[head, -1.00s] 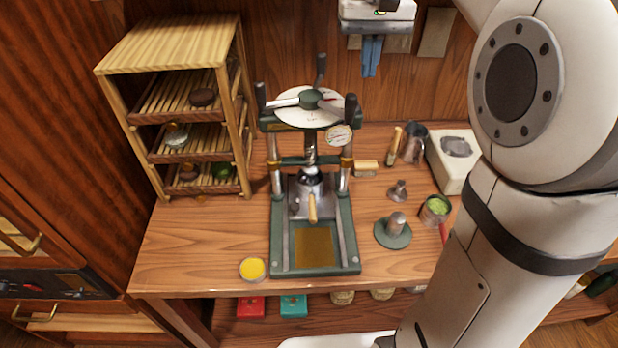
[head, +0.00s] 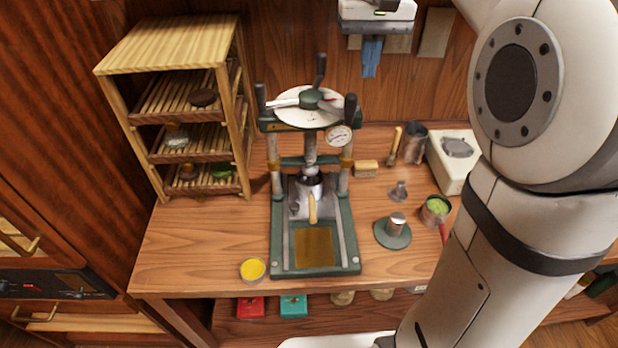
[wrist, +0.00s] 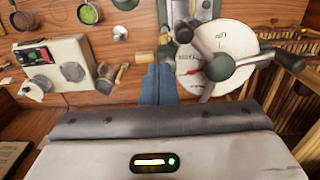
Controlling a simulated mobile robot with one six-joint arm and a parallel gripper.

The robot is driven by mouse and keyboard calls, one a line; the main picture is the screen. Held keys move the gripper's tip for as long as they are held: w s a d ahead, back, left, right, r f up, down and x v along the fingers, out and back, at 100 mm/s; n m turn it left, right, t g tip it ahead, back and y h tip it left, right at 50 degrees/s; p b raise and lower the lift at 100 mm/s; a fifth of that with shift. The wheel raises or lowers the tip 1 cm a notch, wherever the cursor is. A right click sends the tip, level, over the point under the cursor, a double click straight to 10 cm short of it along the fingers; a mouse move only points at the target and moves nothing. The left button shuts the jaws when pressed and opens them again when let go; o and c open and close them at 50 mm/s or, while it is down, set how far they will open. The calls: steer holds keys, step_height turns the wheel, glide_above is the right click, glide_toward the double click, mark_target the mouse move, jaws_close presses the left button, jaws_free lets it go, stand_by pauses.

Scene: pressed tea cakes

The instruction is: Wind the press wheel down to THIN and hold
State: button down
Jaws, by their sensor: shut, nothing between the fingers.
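The tea press (head: 343,240) is a green-framed machine in the middle of the counter. Its wheel (head: 311,99) is on top, a green hub with dark-gripped spokes over a white dial (head: 290,117). In the wrist view the wheel hub (wrist: 219,67) and the dial (wrist: 238,37) are at upper right. The dial reads UP at its edge; I cannot make out THIN. My gripper (head: 370,74) is shut and empty, behind and right of the wheel. In the wrist view its blue fingers (wrist: 158,72) are beside the dial, apart from the spokes. A metal mould with wooden handle (head: 312,208) sits under the ram.
A wooden rack (head: 170,50) with tea cakes stands left. A pressure gauge (head: 339,136) is on the press.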

stand_by(0.4)
step_height(320, 180, down, 5)
steer(key=b, duration=0.3)
steer(key=shift+r, duration=0.2)
steer(key=shift+s+a, duration=0.25)
steer(key=s+a, duration=0.3)
steer(key=shift+s+a+b, duration=0.1)
steer(key=shift+s+b, duration=0.1)
steer(key=shift+b, duration=0.1)
stand_by(0.8)
steer(key=shift+a, duration=0.15)
